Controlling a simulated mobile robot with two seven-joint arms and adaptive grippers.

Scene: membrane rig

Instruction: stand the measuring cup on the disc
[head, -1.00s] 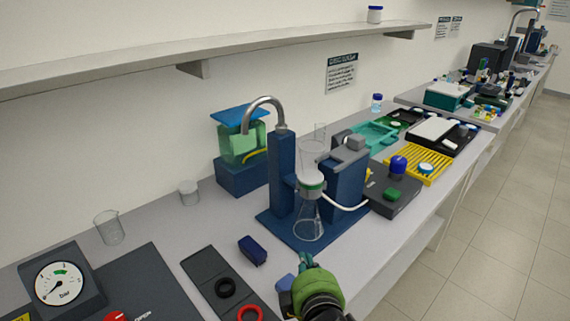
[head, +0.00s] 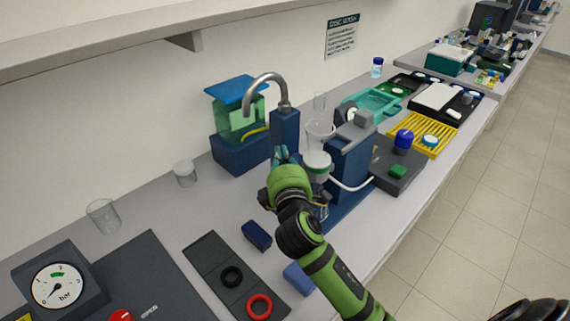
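A clear cup (head: 319,134), open at the top, stands in the rig above a white and green holder (head: 317,165); I cannot tell whether a disc lies under it. Two other clear vessels stand at the left of the bench: a wide glass beaker (head: 103,216) and a smaller cup with a whitish top (head: 185,173). I cannot tell for sure which is the measuring cup. My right gripper (head: 282,155) is left of the holder, pointing away from me; its fingers are mostly hidden behind its wrist. The flask below the holder is largely covered by my arm. My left gripper is out of view.
A blue post with a bent metal pipe (head: 284,130) stands just behind my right gripper. A blue block (head: 257,236) and a dark plate with black and red rings (head: 212,258) lie in front. A gauge (head: 58,287) is at the left.

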